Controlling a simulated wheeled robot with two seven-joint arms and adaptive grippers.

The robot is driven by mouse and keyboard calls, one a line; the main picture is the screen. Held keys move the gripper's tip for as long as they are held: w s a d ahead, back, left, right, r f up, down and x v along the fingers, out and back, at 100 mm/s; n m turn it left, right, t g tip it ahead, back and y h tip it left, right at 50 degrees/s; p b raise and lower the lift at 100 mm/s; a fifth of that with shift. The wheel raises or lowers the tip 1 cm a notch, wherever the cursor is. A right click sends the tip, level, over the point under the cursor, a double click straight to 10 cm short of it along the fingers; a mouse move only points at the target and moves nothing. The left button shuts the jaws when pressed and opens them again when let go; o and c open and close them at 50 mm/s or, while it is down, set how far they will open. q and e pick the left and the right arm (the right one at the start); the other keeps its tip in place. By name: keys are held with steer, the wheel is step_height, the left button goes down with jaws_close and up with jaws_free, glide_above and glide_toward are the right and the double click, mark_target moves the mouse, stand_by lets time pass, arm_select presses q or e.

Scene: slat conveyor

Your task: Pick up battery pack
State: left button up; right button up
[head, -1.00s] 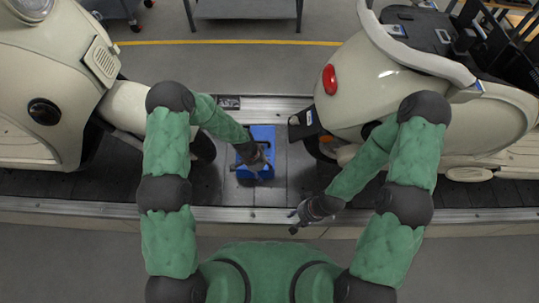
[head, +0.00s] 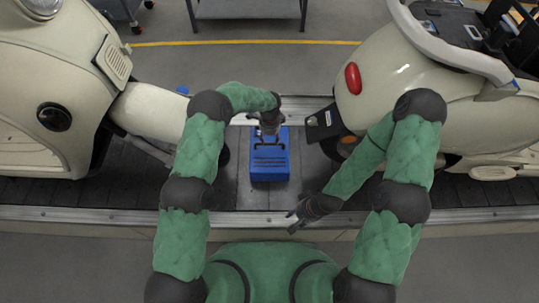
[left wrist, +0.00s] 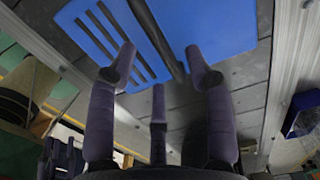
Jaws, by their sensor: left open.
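The battery pack (head: 270,168) is a blue box with dark slots on its top and a dark handle. It sits on the conveyor between two cream scooters. My left gripper (head: 268,128) is over the far end of the pack, near the handle, and partly hides that end. In the left wrist view, the open fingers (left wrist: 163,64) point at the blue top (left wrist: 212,25), with the dark handle bar (left wrist: 160,36) running between them. I cannot tell whether they touch it. My right gripper (head: 293,219) hangs near the conveyor's front rail, right of and nearer than the pack; its finger opening is unclear.
A scooter (head: 150,112) stands on the left and another scooter (head: 385,85) on the right, close to the pack on both sides. The conveyor's near metal rail (head: 240,218) runs across the front. A grey cart (head: 245,10) stands beyond the yellow floor line.

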mark_target(270, 144)
arm_select(q)
step_height(270, 144, down, 6)
steer(key=b, duration=0.2)
steer(key=shift+s+r+b, duration=0.1)
steer(key=shift+r+b, duration=0.05)
steer(key=shift+b, duration=0.25)
steer(key=shift+f+b, duration=0.2)
steer(key=shift+b, duration=0.1)
stand_by(0.4)
jaws_close()
steer(key=shift+r, duration=0.15)
